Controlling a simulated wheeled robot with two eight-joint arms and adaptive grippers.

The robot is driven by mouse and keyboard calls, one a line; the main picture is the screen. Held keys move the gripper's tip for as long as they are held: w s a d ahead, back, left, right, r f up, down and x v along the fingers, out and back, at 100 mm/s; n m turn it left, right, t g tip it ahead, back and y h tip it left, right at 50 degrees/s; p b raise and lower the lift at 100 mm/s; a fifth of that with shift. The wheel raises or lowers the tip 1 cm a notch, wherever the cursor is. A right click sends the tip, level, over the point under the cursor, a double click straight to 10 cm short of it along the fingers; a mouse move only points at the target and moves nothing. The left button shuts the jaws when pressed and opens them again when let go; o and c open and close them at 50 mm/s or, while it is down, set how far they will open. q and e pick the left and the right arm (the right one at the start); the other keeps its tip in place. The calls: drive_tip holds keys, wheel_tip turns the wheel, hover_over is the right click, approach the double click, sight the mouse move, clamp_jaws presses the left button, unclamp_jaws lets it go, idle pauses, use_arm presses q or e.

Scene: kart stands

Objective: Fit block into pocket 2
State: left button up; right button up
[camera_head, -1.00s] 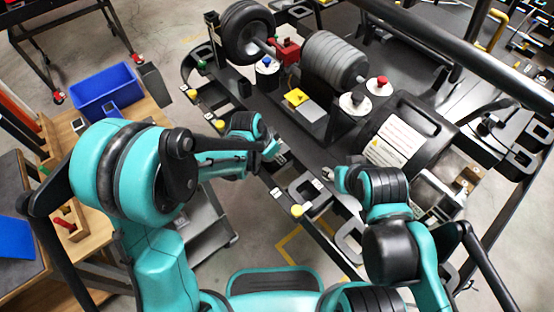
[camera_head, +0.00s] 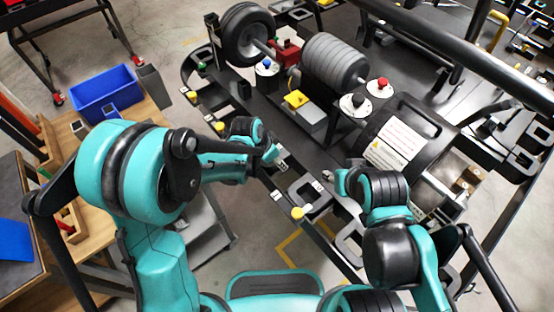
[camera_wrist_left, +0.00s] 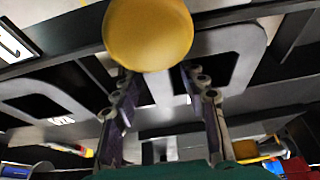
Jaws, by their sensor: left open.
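My left gripper (camera_head: 272,152) is over the near side rail of the black kart frame. In the left wrist view its two fingers (camera_wrist_left: 158,80) are apart, with nothing held between them. A round yellow knob (camera_wrist_left: 148,35) shows large at the fingertips; I cannot tell whether they touch. Grey plates with dark rectangular openings (camera_wrist_left: 45,102) lie behind the fingers. In the head view, a similar grey plate with an opening (camera_head: 308,190) sits on the rail. I cannot pick out the block or tell which opening is pocket 2. My right gripper (camera_head: 327,178) is near the rail; its jaws are too small to read.
The kart carries a wheel (camera_head: 246,35), a ribbed cylinder (camera_head: 334,62) and a labelled black case (camera_head: 410,135). A yellow knob (camera_head: 297,213) stands on the near rail. A blue bin (camera_head: 105,92) is on the wooden table at left. Grey floor is open below the rail.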

use_arm(q)
drive_tip(key=p+v, duration=0.4)
drive_tip(key=v, duration=0.8)
drive_tip(key=s+a+r+n+t+y, duration=0.1)
drive_tip(key=s+a+r+n, duration=0.3)
drive_tip(key=a, duration=0.4)
drive_tip(key=s+a+r+n+t+y, duration=0.2)
drive_tip(key=s+a+r+n+t, duration=0.1)
drive_tip(key=s+a+n, duration=0.3)
drive_tip(key=s+a+r, duration=0.1)
drive_tip(key=s+a, duration=0.1)
drive_tip(key=s, duration=0.1)
drive_tip(key=shift+a+r+n+t+y, duration=0.3)
drive_tip(key=shift+a+r+n, duration=0.1)
wheel_tip(320, 180, down, 2)
drive_tip(key=b, duration=0.2)
drive_tip(key=shift+f+b, duration=0.15)
drive_tip(key=shift+b, duration=0.2)
